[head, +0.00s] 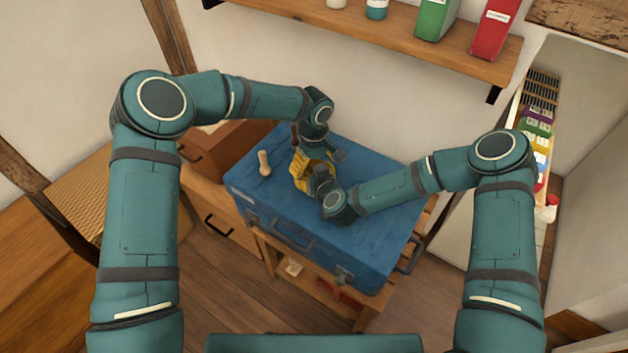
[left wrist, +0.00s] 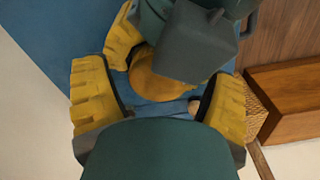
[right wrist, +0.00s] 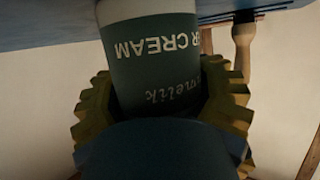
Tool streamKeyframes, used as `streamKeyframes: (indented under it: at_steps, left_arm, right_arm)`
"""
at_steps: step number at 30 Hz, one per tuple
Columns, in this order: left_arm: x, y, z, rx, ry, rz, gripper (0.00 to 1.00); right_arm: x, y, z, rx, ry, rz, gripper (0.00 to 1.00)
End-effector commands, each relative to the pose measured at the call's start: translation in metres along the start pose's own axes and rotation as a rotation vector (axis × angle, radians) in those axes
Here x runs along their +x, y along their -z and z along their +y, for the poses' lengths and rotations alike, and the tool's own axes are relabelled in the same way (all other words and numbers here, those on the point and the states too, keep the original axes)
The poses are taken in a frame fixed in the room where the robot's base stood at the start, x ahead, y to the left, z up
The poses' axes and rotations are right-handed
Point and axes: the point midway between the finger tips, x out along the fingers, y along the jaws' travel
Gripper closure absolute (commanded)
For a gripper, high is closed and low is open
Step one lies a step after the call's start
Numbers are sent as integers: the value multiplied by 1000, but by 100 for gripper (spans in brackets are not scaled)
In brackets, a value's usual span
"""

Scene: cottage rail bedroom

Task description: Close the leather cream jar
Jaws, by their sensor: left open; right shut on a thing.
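The leather cream jar (right wrist: 155,60) fills the middle of the right wrist view, with a green label upside down in the picture and a pale band beside the blue case. My right gripper (right wrist: 163,88) is shut on the jar's sides. In the left wrist view, a round amber-yellow surface (left wrist: 155,80) lies between the fingers of my left gripper (left wrist: 160,85); I cannot tell whether it is a lid or the jar's contents. My left gripper is open close over it. In the head view both grippers crowd together and hide the jar.
The blue case (head: 370,235) bears the work, on a wooden stand. A pale wooden handled piece (head: 264,163) stands on it at the left. A brown box (head: 225,150) is to the left. The case's right side is clear.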

Motion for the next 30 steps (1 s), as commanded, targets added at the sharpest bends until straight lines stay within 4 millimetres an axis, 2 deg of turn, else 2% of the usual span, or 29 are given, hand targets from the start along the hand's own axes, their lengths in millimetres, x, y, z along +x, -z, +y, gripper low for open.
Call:
streamKeyframes:
  at_steps: [7,8,9,13,14,17,25,30]
  left_arm:
    - [0,0,0,0,0,0,15]
    - [0,0,0,0,0,0,23]
    - [0,0,0,0,0,0,37]
    - [0,0,0,0,0,0,83]
    - [0,0,0,0,0,0,89]
    - [0,0,0,8,0,0,89]
    - [0,0,0,240,1,1,89]
    - [0,0,0,290,-1,0,89]
  right_arm:
    - [0,-1,0,1,1,-3,100]
    - [0,-1,0,1,1,-3,100]
    - [0,-1,0,1,1,-3,100]
    - [0,-1,0,1,1,-3,100]
    - [0,-1,0,1,1,-3,100]
    - [0,-1,0,1,1,-3,100]
    - [0,-1,0,1,1,-3,100]
    - [0,-2,0,1,1,-3,100]
